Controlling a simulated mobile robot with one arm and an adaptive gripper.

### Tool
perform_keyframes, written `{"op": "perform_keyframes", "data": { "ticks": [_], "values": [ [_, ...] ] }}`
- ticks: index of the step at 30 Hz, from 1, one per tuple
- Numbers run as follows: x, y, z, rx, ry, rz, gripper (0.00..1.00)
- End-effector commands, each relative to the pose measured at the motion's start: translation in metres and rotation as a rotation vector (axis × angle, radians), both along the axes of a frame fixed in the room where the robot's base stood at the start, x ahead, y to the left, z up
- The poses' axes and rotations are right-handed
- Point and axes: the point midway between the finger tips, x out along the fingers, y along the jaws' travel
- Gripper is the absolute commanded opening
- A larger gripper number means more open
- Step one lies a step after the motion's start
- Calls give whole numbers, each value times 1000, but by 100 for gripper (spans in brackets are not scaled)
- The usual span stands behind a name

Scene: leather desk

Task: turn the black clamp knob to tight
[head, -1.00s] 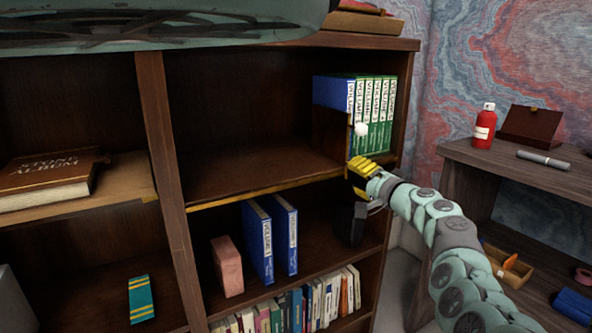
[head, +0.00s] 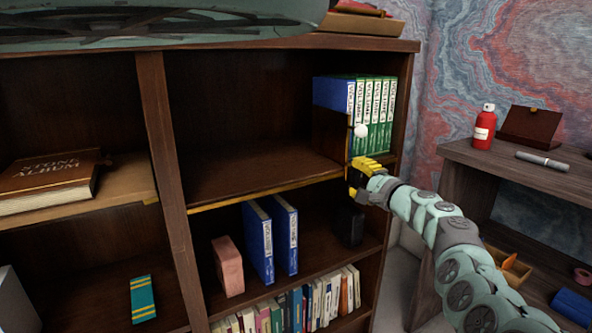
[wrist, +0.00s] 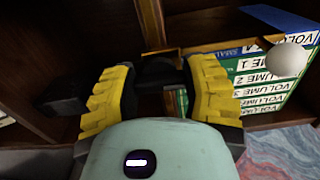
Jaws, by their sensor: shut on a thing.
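My gripper (head: 362,170) is at the right end of the middle shelf's front edge, below the binders. In the wrist view its two yellow-padded fingers (wrist: 158,95) stand on either side of a dark part, the black clamp knob (wrist: 158,72), and are shut on it. The knob is mostly hidden by the fingers and deep shadow, so its turn angle cannot be read. In the head view my fingers cover it. A black block (head: 349,224) shows just below my gripper; I cannot tell whether it belongs to the clamp.
Blue and green volume binders (head: 372,105) stand above my gripper, beside a wooden bookend with a white ball (head: 361,131). Two blue binders (head: 271,240) and a pink block (head: 228,266) stand on the shelf below. A side desk (head: 520,172) is at right. The middle shelf is clear left of my gripper.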

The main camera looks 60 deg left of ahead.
Motion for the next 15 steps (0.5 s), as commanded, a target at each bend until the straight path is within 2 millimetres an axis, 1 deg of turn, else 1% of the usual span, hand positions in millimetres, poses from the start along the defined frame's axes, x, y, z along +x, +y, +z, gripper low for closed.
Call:
{"op": "perform_keyframes", "data": {
  "ticks": [6,7,15],
  "values": [
    [2,-1,0,0,1,-4,11],
    [2,-1,0,0,1,-5,52],
    [1,-1,0,0,0,-3,80]
  ]
}}
